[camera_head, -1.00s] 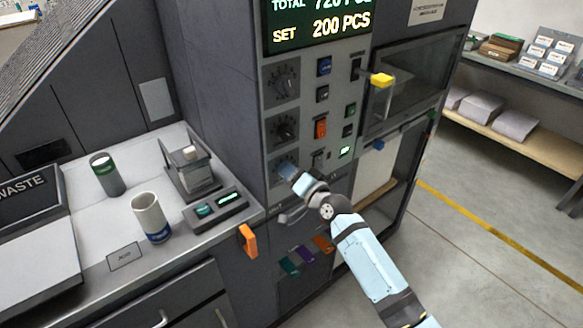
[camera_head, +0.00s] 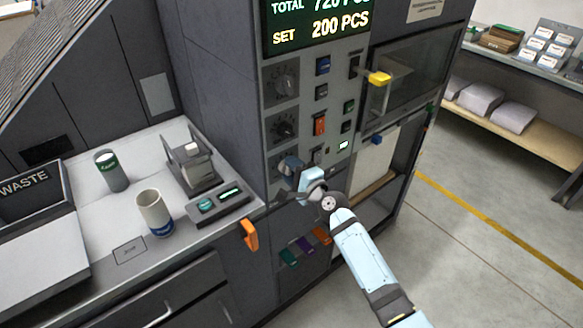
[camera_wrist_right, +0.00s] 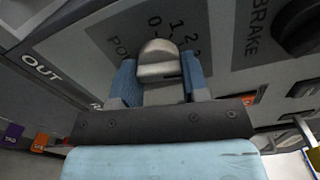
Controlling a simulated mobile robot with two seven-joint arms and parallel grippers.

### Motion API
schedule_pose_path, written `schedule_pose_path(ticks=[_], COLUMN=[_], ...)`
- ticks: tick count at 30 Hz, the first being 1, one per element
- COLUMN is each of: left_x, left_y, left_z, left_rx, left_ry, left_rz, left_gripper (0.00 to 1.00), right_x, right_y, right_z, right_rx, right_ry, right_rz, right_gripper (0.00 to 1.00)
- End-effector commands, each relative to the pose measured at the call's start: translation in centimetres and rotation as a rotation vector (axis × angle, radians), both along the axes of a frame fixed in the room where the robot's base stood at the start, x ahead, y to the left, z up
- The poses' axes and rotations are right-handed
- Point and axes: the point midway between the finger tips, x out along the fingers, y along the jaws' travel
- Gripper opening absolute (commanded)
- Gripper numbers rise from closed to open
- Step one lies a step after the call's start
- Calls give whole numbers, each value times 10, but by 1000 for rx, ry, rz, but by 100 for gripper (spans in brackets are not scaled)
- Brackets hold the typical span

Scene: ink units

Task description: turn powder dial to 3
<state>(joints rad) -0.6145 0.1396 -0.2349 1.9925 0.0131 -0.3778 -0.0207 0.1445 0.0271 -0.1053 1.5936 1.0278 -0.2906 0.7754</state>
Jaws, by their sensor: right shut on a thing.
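The powder dial (camera_wrist_right: 160,58) is a rounded grey knob on a dark plate in the right wrist view. Printed numbers 0, 1, 2 and 3 curve around its far side, and a label starting "PO" is partly hidden. My right gripper (camera_wrist_right: 160,80) has its two blue fingers on either side of the knob, shut on it. In the head view my right gripper (camera_head: 290,165) is at the lowest dial on the machine's front panel and covers most of it. I cannot read the dial's setting. My left gripper is not in view.
Two more black dials, (camera_head: 284,82) and (camera_head: 284,128), sit above on the panel, beside several switches. An orange handle (camera_head: 249,234) sticks out below left. A cup (camera_head: 154,212) and a green-labelled can (camera_head: 112,170) stand on the counter. Open floor lies to the right.

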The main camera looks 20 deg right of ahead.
Motion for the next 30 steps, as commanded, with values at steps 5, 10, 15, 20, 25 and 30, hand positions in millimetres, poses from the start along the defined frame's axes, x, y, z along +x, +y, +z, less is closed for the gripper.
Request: schedule_pose_path(ticks=[5, 10, 15, 20, 25, 30], left_x=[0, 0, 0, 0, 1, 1], left_y=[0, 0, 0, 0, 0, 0], left_z=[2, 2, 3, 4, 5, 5], left_rx=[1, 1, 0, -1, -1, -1], left_ry=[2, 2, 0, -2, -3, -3], left_rz=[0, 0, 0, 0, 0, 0], left_gripper=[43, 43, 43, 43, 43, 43], right_x=[0, 0, 0, 0, 0, 0], right_y=[0, 0, 0, 0, 0, 0], right_z=[1, 0, 0, 0, 0, 0], right_rx=[58, 83, 89, 88, 87, 87], right_ry=[19, 28, 30, 30, 31, 30], right_rz=[-1, -1, -1, -1, -1, 0], right_gripper=[18, 18, 18, 18, 60, 67])
